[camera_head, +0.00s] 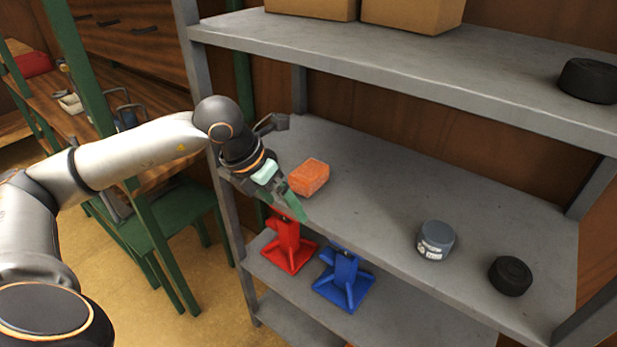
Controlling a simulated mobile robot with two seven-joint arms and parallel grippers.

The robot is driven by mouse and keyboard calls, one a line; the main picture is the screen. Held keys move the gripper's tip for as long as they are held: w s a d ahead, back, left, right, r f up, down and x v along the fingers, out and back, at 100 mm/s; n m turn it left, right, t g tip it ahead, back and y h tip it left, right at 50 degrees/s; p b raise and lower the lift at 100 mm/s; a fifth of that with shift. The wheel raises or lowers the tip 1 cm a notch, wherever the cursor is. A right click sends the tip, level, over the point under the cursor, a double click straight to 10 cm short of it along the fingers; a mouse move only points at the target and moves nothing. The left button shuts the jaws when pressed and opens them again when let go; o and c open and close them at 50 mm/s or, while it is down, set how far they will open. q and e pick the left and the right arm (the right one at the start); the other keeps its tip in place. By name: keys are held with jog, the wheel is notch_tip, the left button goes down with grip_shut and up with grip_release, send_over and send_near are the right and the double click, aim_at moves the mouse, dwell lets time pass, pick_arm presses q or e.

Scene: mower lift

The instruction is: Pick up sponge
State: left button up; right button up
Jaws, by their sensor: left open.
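The orange sponge (309,177) lies on the middle grey shelf (380,195), near its left end. My left gripper (298,168) reaches in from the left at the shelf's front left corner. Its near green-tipped finger is in front of the sponge's left side, and the other finger points over the shelf behind it. The gripper is open and holds nothing. I cannot tell whether a finger touches the sponge. My right gripper is not in view.
A grey jar (435,241) and a black round lid (510,276) stand farther right on the same shelf. A red stand (288,246) and a blue stand (343,281) are on the shelf below. The upper shelf (420,70) hangs above, and a grey post (190,60) stands beside my arm.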

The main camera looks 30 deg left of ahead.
pick_arm(q)
jog(key=a+r+y, duration=0.1)
jog(key=a+y, duration=0.1)
jog(key=a, duration=0.1)
jog(key=p, duration=0.3)
send_near(308, 170)
jog(key=shift+n+t, duration=0.3)
jog(key=shift+n, duration=0.1)
jog(key=x, duration=0.5)
jog(key=shift+s+f, duration=0.1)
jog(key=shift+f, duration=0.2)
jog(key=x, duration=0.5)
jog(key=shift+f, duration=0.1)
jog(key=c, duration=1.3)
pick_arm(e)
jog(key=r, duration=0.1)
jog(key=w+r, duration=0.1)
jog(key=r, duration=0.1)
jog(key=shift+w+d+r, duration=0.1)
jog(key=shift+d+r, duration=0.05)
